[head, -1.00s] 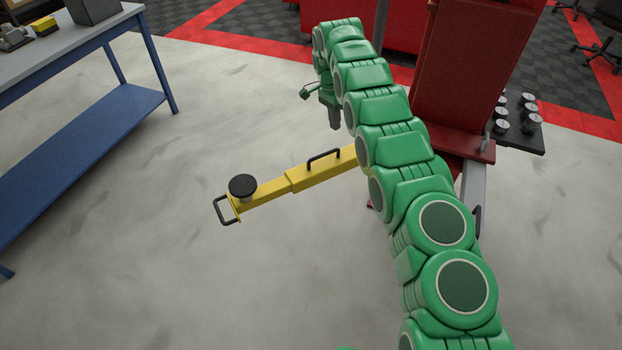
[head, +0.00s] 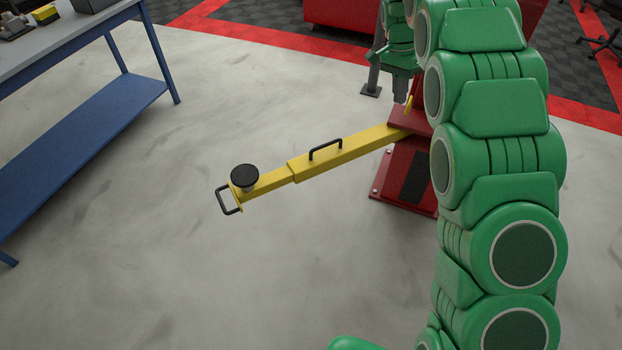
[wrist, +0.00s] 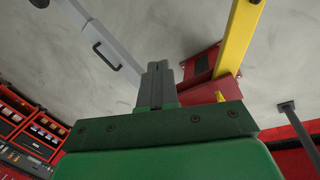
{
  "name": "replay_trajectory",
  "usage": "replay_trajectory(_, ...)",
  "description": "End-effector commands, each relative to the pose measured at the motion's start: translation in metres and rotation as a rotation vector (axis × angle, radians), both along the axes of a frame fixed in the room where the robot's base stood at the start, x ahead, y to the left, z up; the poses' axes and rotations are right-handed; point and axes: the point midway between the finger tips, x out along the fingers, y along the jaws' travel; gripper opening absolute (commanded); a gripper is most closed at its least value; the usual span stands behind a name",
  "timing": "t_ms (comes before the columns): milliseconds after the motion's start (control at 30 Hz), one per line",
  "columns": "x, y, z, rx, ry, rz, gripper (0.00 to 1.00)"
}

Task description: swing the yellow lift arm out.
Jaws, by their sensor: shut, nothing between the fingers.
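The yellow lift arm (head: 340,157) reaches left over the floor from the red post base (head: 405,175) in the head view. It has a black handle (head: 325,148) on top, a round black pad (head: 245,176) and a black end loop (head: 227,200). In the wrist view the yellow arm (wrist: 240,35) runs up at the right from its red mount. My gripper (head: 401,97) is near the post end of the yellow arm, apart from its handle. Its fingers (wrist: 156,75) are together with nothing between them. My arm links hide most of the post in the head view.
A grey lift arm (wrist: 105,45) with a black handle shows left of my fingers in the wrist view. A blue workbench (head: 80,110) stands at the left. A grey stand (head: 372,85) is beyond the post. The floor around the yellow arm's outer end is clear.

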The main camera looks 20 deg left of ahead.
Motion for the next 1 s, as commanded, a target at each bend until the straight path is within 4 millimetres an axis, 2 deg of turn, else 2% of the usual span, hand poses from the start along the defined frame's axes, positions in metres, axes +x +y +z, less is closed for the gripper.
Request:
replay_trajectory(33,-0.006,-0.009,0.010,0.003,-0.002,0.004,0.00)
replay_trajectory(400,-0.054,-0.070,0.050,0.025,0.017,0.052,0.00)
replay_trajectory(767,-0.115,-0.120,0.079,0.054,0.036,0.105,0.00)
replay_trajectory(1000,-0.162,-0.149,0.090,0.079,0.053,0.144,0.00)
